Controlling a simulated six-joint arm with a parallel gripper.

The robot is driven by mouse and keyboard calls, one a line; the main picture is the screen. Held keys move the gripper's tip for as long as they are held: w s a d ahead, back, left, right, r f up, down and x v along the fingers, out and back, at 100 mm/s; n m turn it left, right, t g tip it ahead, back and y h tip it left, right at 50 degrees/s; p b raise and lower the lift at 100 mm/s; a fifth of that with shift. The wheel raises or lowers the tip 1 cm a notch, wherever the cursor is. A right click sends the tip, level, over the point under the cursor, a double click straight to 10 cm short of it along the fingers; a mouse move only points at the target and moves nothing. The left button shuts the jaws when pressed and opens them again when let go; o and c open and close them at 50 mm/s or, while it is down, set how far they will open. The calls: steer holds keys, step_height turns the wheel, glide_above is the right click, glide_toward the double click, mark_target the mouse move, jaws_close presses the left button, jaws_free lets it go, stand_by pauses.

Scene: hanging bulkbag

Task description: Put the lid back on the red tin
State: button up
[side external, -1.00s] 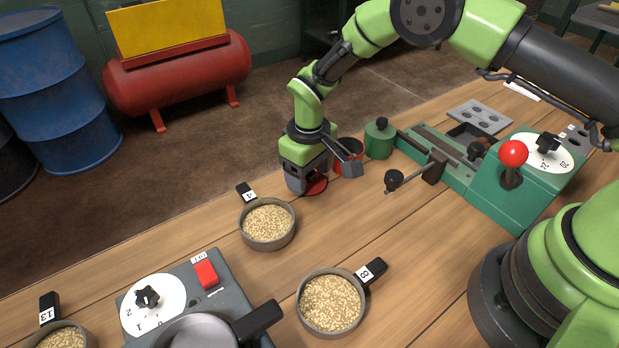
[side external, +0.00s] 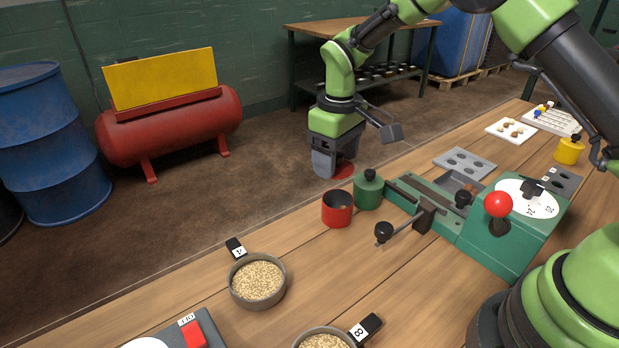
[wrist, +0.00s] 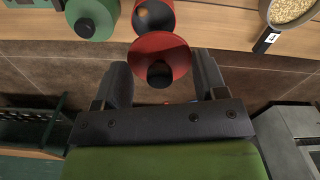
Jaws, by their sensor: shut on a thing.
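The red tin (side external: 337,212) stands open and upright on the wooden table, left of a green canister; its open mouth also shows at the top of the wrist view (wrist: 168,24). My gripper (side external: 333,170) is raised past the table's far edge, beyond the tin. It is shut on the red lid (side external: 344,171). The exact contact of the fingers on the lid is hard to see.
The green canister (side external: 369,194) with a black knob stands close beside the tin. A green vise-like machine (side external: 500,240) with a red ball lever is to its right. A grain pan (side external: 258,282) is at front left. The table left of the tin is clear.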

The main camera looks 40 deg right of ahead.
steer(key=shift+d, duration=0.45)
steer(key=shift+f, duration=3.1)
steer(key=shift+f, duration=0.2)
steer(key=o, duration=1)
steer(key=shift+o, duration=0.4)
steer(key=shift+r, duration=0.1)
steer(key=shift+r, duration=3.45)
